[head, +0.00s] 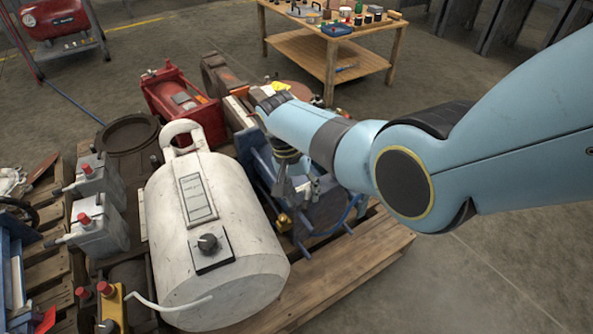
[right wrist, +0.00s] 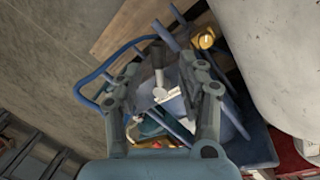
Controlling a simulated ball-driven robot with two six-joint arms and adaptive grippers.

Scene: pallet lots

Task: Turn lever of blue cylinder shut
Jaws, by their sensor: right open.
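The blue cylinder (head: 262,168) is in the middle of the head view, partly hidden behind my right arm. Its blue body (right wrist: 232,112) also shows in the right wrist view, within a blue tube frame. My right gripper (head: 284,188) points down over it. In the right wrist view the gripper's (right wrist: 160,72) two fingers are apart. Between them shows a dark grey bar with a pale end (right wrist: 158,62), which looks like the lever; whether the fingers touch it I cannot tell. My left gripper is not in view.
A large white tank (head: 225,235) stands close on the left of the gripper. A brass-coloured fitting (right wrist: 203,38) lies near the fingers. The wooden pallet (head: 350,262) also carries a red unit (head: 178,105) and grey boxes (head: 100,225). A workbench (head: 330,50) stands behind; floor is clear at right.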

